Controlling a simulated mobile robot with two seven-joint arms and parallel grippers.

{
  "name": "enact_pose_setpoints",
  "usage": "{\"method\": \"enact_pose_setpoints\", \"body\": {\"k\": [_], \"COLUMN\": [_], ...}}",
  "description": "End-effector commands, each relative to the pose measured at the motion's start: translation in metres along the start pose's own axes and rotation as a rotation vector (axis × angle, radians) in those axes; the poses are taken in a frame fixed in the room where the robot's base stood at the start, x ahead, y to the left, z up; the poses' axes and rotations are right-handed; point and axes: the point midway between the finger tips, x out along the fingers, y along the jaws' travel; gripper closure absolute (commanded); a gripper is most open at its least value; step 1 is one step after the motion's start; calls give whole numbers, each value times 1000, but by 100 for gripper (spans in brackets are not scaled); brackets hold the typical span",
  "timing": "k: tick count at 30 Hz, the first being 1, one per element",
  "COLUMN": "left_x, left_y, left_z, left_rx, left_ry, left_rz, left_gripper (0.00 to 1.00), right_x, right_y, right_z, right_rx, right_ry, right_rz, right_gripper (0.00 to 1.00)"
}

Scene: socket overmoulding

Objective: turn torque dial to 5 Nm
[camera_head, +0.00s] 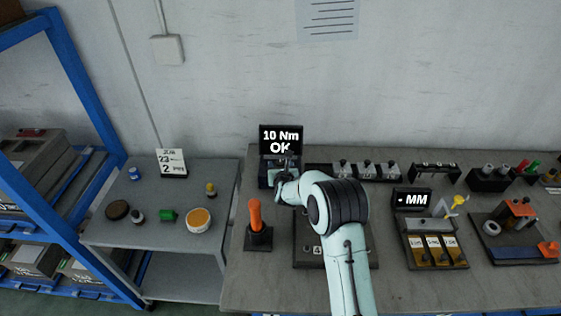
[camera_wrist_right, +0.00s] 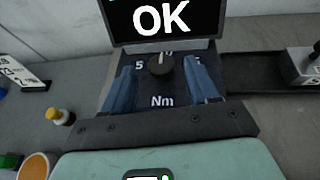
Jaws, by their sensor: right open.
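The torque dial (camera_wrist_right: 161,64) is a small dark round knob on a grey panel, with "5" at its left, "10" above it and "Nm" below. Its pale pointer mark points up, towards the 10. The display (camera_head: 281,138) above it reads "10 Nm OK"; the wrist view shows only the "OK" part of this screen (camera_wrist_right: 165,18). My right gripper (camera_head: 283,167) is open at the panel. In the right wrist view its two blue fingers stand on either side of the dial, with gaps between them and the knob. My left gripper is not in view.
An orange-handled tool (camera_head: 255,216) stands in a dark holder left of my right arm. A row of parts on a rail (camera_head: 353,169) lies right of the dial unit. Further right is a fixture with an "MM" display (camera_head: 412,199). A grey side table (camera_head: 140,190) stands left.

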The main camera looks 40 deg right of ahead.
Motion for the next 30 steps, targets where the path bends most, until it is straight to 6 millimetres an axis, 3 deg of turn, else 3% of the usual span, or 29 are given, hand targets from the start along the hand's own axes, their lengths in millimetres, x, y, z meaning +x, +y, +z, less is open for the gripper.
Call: {"method": "enact_pose_setpoints", "body": {"k": [6, 16, 21, 30], "left_x": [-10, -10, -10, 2], "left_y": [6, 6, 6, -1], "left_z": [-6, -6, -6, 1], "left_rx": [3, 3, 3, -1], "left_ry": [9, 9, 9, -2], "left_rz": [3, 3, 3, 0], "left_gripper": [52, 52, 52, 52], "right_x": [19, 22, 22, 22], "right_y": [-1, -1, -1, -2], "right_z": [1, -1, -1, -4], "right_rx": [0, -1, -1, -5], "right_ry": [0, 1, 1, 0], "right_rz": [-2, -1, -1, 9], "right_gripper": [41, 41, 93, 93]}}
